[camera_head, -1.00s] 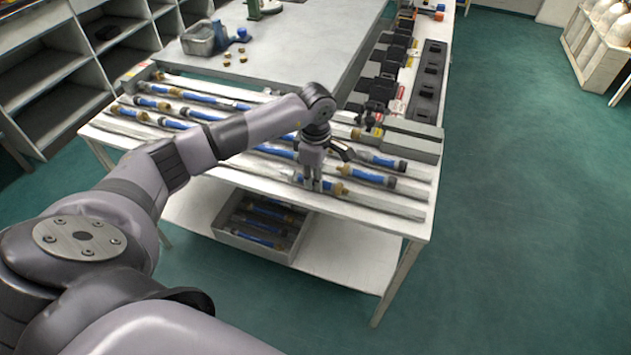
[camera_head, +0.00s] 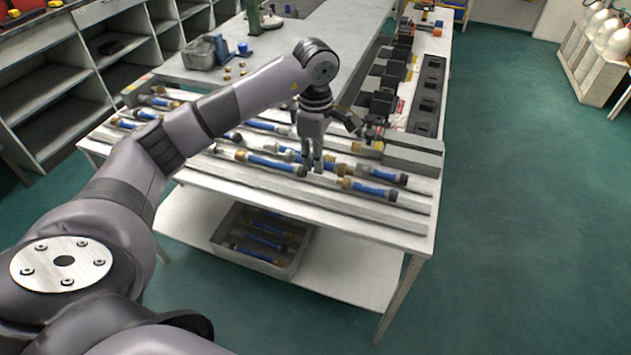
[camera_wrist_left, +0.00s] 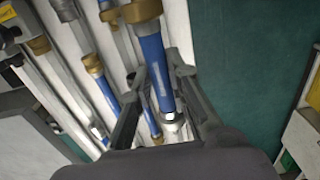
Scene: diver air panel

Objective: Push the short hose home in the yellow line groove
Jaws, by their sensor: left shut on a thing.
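My left gripper (camera_head: 316,166) is above the grey slotted rails on the white bench. It is shut on a short blue hose with a brass end (camera_head: 341,170). In the left wrist view the hose (camera_wrist_left: 155,62) lies between my two fingers (camera_wrist_left: 160,105), with its wide brass end towards the top and a silvery fitting at the fingers. The hose looks raised above the rails, but its exact height cannot be told. Which groove is the yellow line cannot be told from these views. The right gripper is not in view.
Other blue hoses lie in the rails, such as one at the right (camera_head: 368,188) and one left of my gripper (camera_head: 268,162). A grey block (camera_head: 413,155) stands at the bench's right end. A bin of hoses (camera_head: 262,262) is on the lower shelf.

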